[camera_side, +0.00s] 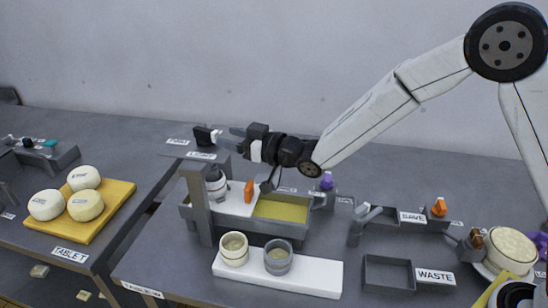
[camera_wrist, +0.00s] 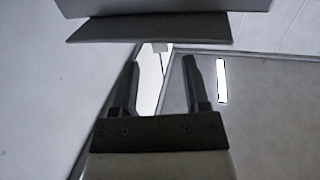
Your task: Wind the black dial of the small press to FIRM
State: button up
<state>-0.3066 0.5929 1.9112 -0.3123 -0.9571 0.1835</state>
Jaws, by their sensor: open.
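The black dial (camera_side: 203,136) sits at the top of the small press, whose grey upright (camera_side: 198,205) stands at the left of the near bench in the side view. A label that seems to read FIRM (camera_side: 178,142) is left of the dial, and one that seems to read LIGHT (camera_side: 202,155) is below it. My gripper (camera_side: 235,131) is open and empty, a short way right of the dial, its fingers pointing left at about dial height. In the wrist view my two fingers (camera_wrist: 162,62) stand apart with nothing held between them; the dial cannot be made out there.
Below my gripper is a grey tray with a yellowish basin (camera_side: 282,208), an orange piece (camera_side: 249,190) and a white-and-grey pot (camera_side: 215,185). Two cups stand on a white board (camera_side: 315,275) in front. The WASTE bin (camera_side: 388,272) is right. Space above the bench is clear.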

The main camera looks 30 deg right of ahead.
aim_at(217, 134)
jog(key=shift+x, duration=3.55)
jog(key=shift+c, duration=0.2)
grip_shut()
